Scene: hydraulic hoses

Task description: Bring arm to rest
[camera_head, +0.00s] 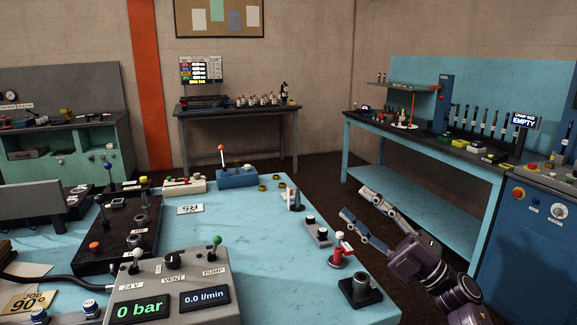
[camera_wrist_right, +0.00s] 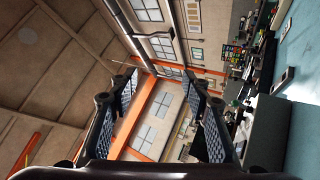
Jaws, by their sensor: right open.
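My right gripper (camera_head: 364,212) is raised off the right edge of the light blue table (camera_head: 262,235) in the head view. Its two fingers are spread and nothing is between them. In the right wrist view the open fingers (camera_wrist_right: 162,105) frame only the far wall and windows, with the room appearing tilted. My left gripper does not show in the head view.
On the near table stand a grey control box (camera_head: 172,290) reading 0 bar, a red clamp (camera_head: 340,252) and a black block (camera_head: 360,290). A blue workbench (camera_head: 425,200) and a blue cabinet (camera_head: 530,245) stand at right. Dark floor (camera_head: 335,180) lies between.

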